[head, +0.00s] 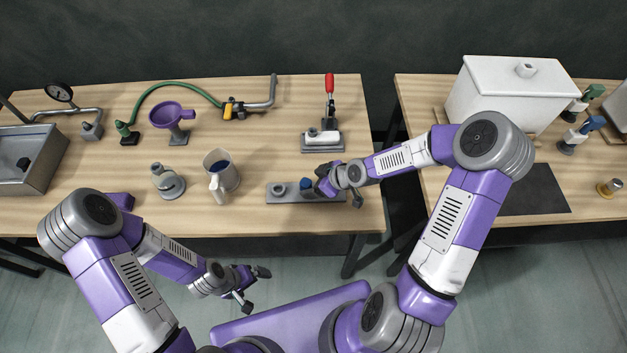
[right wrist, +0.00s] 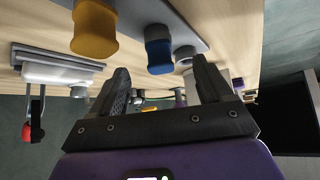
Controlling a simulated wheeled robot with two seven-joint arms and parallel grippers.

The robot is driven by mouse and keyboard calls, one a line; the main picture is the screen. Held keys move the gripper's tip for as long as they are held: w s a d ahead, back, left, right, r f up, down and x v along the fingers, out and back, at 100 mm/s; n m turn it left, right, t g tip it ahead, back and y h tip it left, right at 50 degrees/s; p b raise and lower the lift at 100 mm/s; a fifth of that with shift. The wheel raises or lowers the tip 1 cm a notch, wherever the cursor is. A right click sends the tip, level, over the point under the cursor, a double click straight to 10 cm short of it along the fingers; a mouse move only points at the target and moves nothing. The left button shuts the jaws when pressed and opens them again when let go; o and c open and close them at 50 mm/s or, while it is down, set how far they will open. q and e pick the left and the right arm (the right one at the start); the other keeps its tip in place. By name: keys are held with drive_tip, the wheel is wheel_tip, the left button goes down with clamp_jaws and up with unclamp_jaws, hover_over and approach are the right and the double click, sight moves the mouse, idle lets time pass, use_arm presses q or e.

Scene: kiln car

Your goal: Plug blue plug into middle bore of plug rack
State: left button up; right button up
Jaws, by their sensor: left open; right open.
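The grey plug rack (head: 295,200) lies near the front edge of the left table. The blue plug (head: 306,184) stands upright at the rack's middle position; how deep it sits I cannot tell. It also shows in the right wrist view (right wrist: 159,50), between a yellow plug (right wrist: 93,30) and a grey bore piece (right wrist: 184,56). My right gripper (head: 340,190) is open and empty, just right of the blue plug and apart from it, hiding the rack's right end in the head view. Its open fingers also show in the right wrist view (right wrist: 160,78). My left gripper (head: 254,288) is open and empty, off the table's front.
A pitcher (head: 222,172) and a grey fitting (head: 168,182) stand left of the rack. A red-handled toggle clamp (head: 324,140) stands behind it. A purple funnel (head: 172,115) and a green hose (head: 178,88) are further back. A white box (head: 510,95) is on the right table.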

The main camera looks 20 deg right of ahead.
drive_tip(key=shift+s+d+r+p, duration=0.25)
drive_tip(key=shift+r+p, duration=0.2)
idle(0.3)
drive_tip(key=p+v, duration=0.3)
drive_tip(key=v, duration=0.4)
drive_tip(key=shift+s+r, duration=0.15)
drive_tip(key=shift+r, duration=0.1)
drive_tip(key=shift+d, duration=0.1)
idle(0.9)
